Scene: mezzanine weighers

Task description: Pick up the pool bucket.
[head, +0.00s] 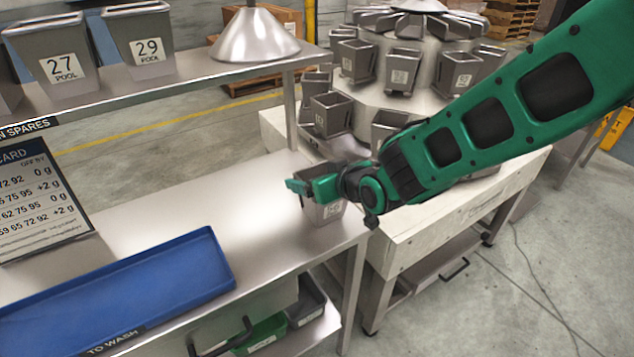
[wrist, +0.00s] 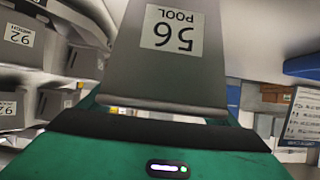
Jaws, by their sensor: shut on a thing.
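The pool bucket is a grey tapered metal bucket (head: 322,212) at the right end of the steel bench, below my gripper (head: 314,184). In the wrist view the bucket (wrist: 205,75) fills the middle, its white label upside down with POOL and a number that looks like 56. My gripper is shut on this bucket near its rim; the fingertips are partly hidden. The head view does not show clearly whether the bucket's base touches the bench (head: 265,195).
Pool buckets 27 (head: 62,62) and 29 (head: 143,45) stand on the upper shelf, near a metal cone (head: 254,38). A blue tray (head: 130,290) lies on the bench front. The round weigher (head: 425,103) with several buckets stands behind right. The bench middle is clear.

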